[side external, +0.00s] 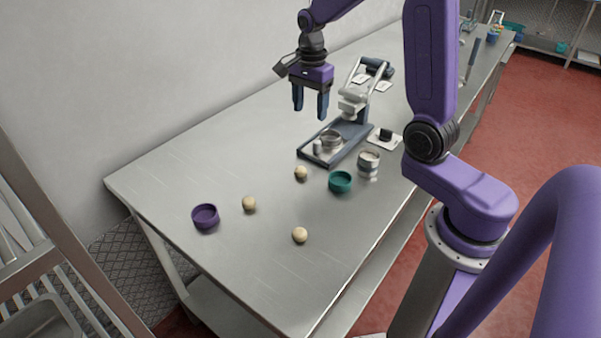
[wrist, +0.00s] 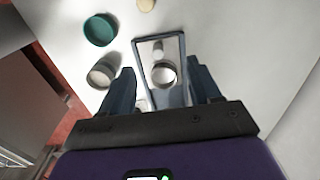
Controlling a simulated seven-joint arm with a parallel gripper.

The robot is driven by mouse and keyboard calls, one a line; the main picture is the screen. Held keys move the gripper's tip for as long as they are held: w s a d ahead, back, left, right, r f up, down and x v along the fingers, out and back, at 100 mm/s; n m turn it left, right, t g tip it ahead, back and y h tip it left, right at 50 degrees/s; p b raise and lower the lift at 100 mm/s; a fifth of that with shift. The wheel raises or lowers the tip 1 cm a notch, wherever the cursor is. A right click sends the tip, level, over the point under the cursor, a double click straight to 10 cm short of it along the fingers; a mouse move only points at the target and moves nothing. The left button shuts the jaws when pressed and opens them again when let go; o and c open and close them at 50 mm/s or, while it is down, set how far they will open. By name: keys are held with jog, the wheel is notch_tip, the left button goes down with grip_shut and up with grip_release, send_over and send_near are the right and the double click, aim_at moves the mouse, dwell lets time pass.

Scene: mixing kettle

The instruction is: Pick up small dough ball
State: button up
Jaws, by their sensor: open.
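Several small pale dough balls lie apart on the steel table. One dough ball (side external: 301,173) is near the press, one (side external: 249,203) is beside the purple bowl, and one (side external: 299,235) is toward the near edge. A dough ball (wrist: 146,5) also shows, partly cut off, at the top of the wrist view. My gripper (side external: 311,113) is open and empty, above the table near the press. In the wrist view its fingers (wrist: 163,88) stand on either side of the press, well above it. It touches no dough ball.
A metal press (side external: 352,140) with a dark base stands below and right of my gripper. A teal bowl (side external: 340,182), a metal tin (side external: 368,164) and a purple bowl (side external: 205,216) stand on the table (side external: 262,285). The left part of the table is mostly clear.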

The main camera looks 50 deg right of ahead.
jog(key=s+a+r, duration=0.1)
jog(key=a+r, duration=0.2)
jog(key=a, duration=0.3)
send_over(301, 174)
jog(key=f, duration=1.2)
jog(key=shift+w, duration=0.2)
jog(key=shift+s+f, duration=0.2)
jog(key=shift+f, duration=2.4)
jog(key=c, duration=1.1)
